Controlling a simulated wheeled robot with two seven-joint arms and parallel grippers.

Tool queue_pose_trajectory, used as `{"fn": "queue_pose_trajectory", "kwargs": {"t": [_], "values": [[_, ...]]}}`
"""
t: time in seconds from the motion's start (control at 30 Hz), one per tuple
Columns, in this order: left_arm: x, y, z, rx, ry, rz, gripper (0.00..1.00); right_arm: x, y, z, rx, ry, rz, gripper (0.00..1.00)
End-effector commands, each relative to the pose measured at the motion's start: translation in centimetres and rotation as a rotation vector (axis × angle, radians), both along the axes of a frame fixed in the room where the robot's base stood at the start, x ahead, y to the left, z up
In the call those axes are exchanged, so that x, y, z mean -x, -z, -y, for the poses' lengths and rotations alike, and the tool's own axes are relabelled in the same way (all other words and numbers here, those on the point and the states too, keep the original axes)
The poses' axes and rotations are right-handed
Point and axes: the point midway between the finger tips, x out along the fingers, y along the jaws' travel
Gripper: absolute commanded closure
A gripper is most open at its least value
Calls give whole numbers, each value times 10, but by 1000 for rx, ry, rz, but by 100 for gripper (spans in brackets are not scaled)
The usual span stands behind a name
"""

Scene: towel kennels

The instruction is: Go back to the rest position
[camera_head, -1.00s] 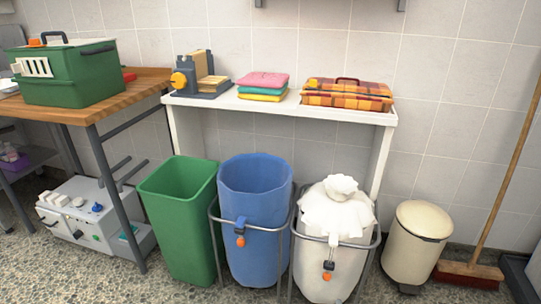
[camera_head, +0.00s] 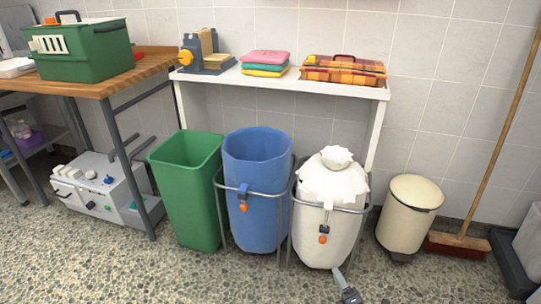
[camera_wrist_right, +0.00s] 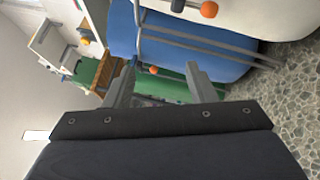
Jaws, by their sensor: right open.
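My right gripper (camera_head: 342,280) shows at the bottom edge of the head view, low in front of the white-bagged bin (camera_head: 325,225). In the right wrist view its two fingers (camera_wrist_right: 160,82) stand apart with nothing between them. Beyond the fingers are the green bin (camera_wrist_right: 98,72) and the blue bin (camera_wrist_right: 190,42) with its metal stand. In the head view the green bin (camera_head: 192,195) and the blue bin (camera_head: 258,200) stand left of the white one. My left gripper is not in view.
A white shelf (camera_head: 230,78) behind the bins holds folded towels (camera_head: 265,62) and a plaid carrier (camera_head: 343,70). A green carrier (camera_head: 85,50) sits on the wooden table at left. A cream pedal bin (camera_head: 408,215) and a broom (camera_head: 457,243) stand at right. Pebbled floor in front is clear.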

Motion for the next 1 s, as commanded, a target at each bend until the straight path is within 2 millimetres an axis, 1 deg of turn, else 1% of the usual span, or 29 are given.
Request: {"fn": "queue_pose_trajectory", "kwargs": {"t": [0.03,0.17,0.2,0.27,0.3,0.37,0.4,0.47,0.5,0.57,0.6,0.67,0.7,0.77,0.8,0.87,1.0], "values": [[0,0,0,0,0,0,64,-2,-15,-3,50,-42,35,49],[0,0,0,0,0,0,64,-1,-52,-14,191,-159,135,49],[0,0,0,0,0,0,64,0,-64,-18,244,-200,173,49],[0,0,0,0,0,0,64,4,-86,-25,333,-271,236,49],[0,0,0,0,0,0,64,8,-102,-31,402,-325,287,49],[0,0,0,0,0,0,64,17,-127,-42,519,-416,376,49],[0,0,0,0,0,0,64,25,-145,-49,607,-481,441,49],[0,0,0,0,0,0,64,40,-169,-59,742,-579,543,49],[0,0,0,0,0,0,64,51,-184,-66,830,-642,612,49],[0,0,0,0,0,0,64,69,-204,-73,962,-731,716,49],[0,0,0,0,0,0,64,81,-216,-77,1050,-788,784,49],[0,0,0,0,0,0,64,100,-232,-81,1179,-869,888,49],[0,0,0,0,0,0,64,113,-242,-83,1265,-921,958,49],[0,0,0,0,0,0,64,133,-254,-84,1395,-994,1061,49],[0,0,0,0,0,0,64,146,-262,-83,1479,-1040,1129,49],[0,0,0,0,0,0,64,166,-272,-81,1607,-1103,1233,49],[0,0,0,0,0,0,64,208,-290,-70,1904,-1233,1464,49]]}}
